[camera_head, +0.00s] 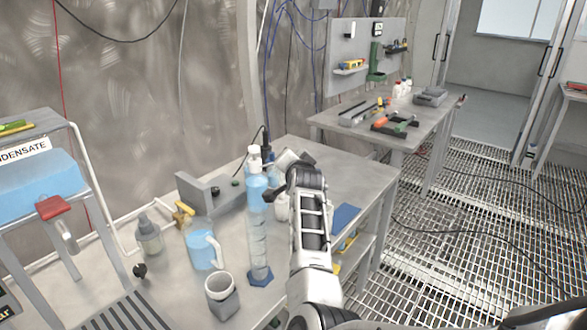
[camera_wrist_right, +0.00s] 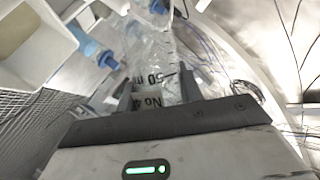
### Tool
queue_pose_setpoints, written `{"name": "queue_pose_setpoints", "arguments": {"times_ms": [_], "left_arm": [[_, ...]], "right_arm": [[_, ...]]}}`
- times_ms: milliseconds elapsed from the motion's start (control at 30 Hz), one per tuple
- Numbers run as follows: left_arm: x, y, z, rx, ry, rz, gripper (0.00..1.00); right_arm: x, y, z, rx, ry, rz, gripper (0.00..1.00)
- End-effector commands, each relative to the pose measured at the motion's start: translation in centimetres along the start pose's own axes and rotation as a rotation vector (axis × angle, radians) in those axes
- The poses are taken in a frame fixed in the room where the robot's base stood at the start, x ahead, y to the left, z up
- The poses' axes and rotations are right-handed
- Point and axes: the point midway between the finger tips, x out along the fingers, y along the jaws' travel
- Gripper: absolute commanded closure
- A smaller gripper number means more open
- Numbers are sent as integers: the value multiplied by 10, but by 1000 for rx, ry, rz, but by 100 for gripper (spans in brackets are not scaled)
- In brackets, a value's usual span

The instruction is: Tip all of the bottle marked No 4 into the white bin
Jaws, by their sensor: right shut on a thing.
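My right gripper (camera_head: 290,172) reaches over the bench from below and is shut on a clear bottle (camera_head: 287,159), which it holds tilted above the bench. In the right wrist view the bottle shows between the fingers (camera_wrist_right: 158,92) with a "No 4" label (camera_wrist_right: 150,102) and upside-down volume print. Its mouth and contents cannot be made out. A pale, open-topped square container (camera_wrist_right: 30,45) is at the upper left of the wrist view. A small container with a whitish rim (camera_head: 221,304) stands at the bench front; I cannot tell whether either is the white bin. My left gripper is out of view.
A jug of blue liquid (camera_head: 203,250) and a grey bottle (camera_head: 148,236) stand further left. A second bench (camera_head: 345,122) is behind.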

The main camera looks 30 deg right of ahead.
Motion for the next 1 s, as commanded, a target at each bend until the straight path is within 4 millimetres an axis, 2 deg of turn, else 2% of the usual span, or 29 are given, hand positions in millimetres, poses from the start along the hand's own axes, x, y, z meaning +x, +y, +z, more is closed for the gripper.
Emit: {"name": "queue_pose_setpoints", "arguments": {"times_ms": [167, 467, 800, 1000], "left_arm": [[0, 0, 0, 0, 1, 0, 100], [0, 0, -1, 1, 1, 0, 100], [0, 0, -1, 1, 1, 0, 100], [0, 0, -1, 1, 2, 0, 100]], "right_arm": [[-2, -1, -4, -180, -1, 74, 92], [-2, 0, -5, -207, -1, 85, 92], [-5, 18, -13, -653, -3, 271, 92], [-6, 19, -13, -680, -3, 283, 92]]}}
